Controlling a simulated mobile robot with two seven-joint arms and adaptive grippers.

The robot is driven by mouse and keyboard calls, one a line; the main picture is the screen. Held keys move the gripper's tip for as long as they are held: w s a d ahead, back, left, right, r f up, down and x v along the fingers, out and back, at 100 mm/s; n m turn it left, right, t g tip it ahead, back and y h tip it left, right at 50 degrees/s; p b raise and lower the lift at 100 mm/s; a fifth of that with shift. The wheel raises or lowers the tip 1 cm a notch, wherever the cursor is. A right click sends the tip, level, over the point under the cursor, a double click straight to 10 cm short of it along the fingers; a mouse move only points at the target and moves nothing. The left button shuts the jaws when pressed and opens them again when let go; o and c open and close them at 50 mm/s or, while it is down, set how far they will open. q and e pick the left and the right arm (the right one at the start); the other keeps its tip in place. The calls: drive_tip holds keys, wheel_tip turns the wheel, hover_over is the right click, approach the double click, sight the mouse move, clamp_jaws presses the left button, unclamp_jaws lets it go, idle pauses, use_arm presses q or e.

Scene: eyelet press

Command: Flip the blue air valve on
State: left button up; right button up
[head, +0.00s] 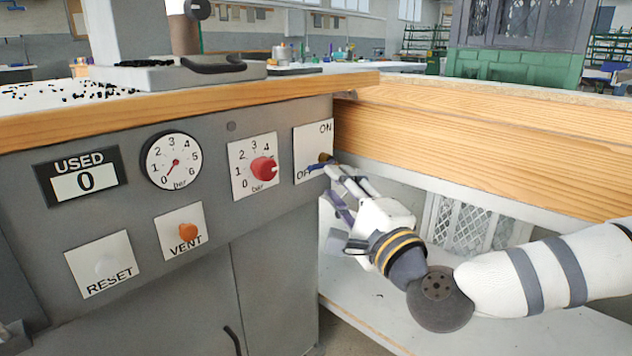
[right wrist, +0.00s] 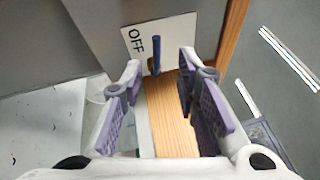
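The air valve's plate (head: 312,140) is on the right end of the grey panel, with ON at its upper right and OFF at its lower left. The blue valve lever (head: 316,167) points toward OFF, beside a brass-coloured fitting. In the right wrist view the blue lever (right wrist: 156,50) stands near the OFF label, in line with the gap between the fingertips. My right gripper (head: 335,177) is at the plate's lower right; the right wrist view shows the gripper (right wrist: 160,65) open and empty. Contact with the lever cannot be told. My left gripper is not in view.
A pressure gauge (head: 171,162) reads about 0. A red regulator knob (head: 264,168), an orange vent button (head: 189,231) and a pale reset button (head: 107,265) are on the panel. The wooden bench edge (head: 170,101) overhangs above. A wooden board (head: 480,140) runs behind my right arm.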

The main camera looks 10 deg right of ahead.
sight(319, 168)
drive_tip(key=b+x, duration=0.2)
drive_tip(key=x, duration=0.6)
drive_tip(key=shift+w+a+f, duration=0.1)
drive_tip(key=shift+w, duration=0.15)
clamp_jaws()
